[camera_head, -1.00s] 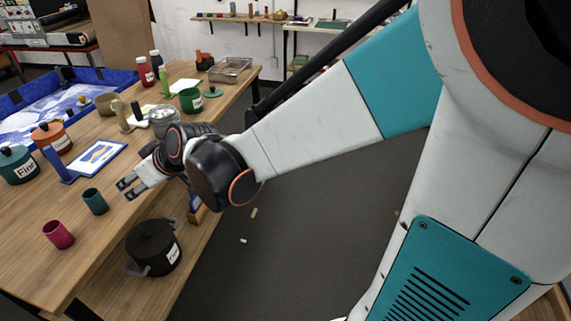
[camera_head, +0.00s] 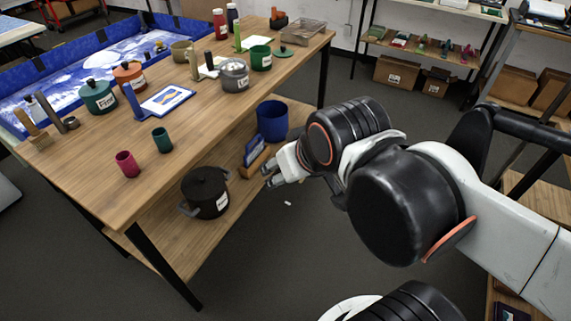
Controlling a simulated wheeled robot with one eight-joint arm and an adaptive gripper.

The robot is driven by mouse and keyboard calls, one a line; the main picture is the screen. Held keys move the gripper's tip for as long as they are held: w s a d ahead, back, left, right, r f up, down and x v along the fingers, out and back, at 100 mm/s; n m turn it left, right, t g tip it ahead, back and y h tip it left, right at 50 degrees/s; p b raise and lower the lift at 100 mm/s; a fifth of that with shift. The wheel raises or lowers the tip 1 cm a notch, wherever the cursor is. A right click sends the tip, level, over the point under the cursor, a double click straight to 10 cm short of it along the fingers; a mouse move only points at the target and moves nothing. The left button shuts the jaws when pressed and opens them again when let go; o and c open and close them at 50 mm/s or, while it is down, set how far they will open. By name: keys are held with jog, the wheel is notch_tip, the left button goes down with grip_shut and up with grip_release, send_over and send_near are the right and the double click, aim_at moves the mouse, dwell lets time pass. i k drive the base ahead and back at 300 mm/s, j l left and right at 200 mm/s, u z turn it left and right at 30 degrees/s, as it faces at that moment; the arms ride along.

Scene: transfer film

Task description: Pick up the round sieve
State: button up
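I cannot make out a round sieve for certain. A round silvery container (camera_head: 234,76) with a pale label stands on the wooden table near its right edge, and a round tan bowl (camera_head: 182,51) sits farther back. Neither shows clearly as a sieve. My gripper (camera_head: 268,177) is off the right side of the table, at about the height of the lower shelf in the picture. Its two fingertips are apart with nothing visible between them. It touches no object that I can see.
The wooden table (camera_head: 95,190) holds green, teal and orange labelled pots, two cups, bottles and a wire basket (camera_head: 304,32). A black pot (camera_head: 206,193) and a blue bin (camera_head: 272,121) stand on its lower shelf. The floor (camera_head: 400,95) behind my arm is clear.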

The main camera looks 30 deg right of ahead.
aim_at(232, 67)
jog(key=i+l+u, duration=0.15)
jog(key=l, duration=0.2)
jog(key=i+l+u, duration=0.1)
jog(key=i+l, duration=0.15)
jog(key=i+l+u, duration=0.15)
jog(key=l, duration=0.35)
jog(key=i+l+u, duration=0.15)
jog(key=l, duration=0.2)
jog(key=i, duration=0.05)
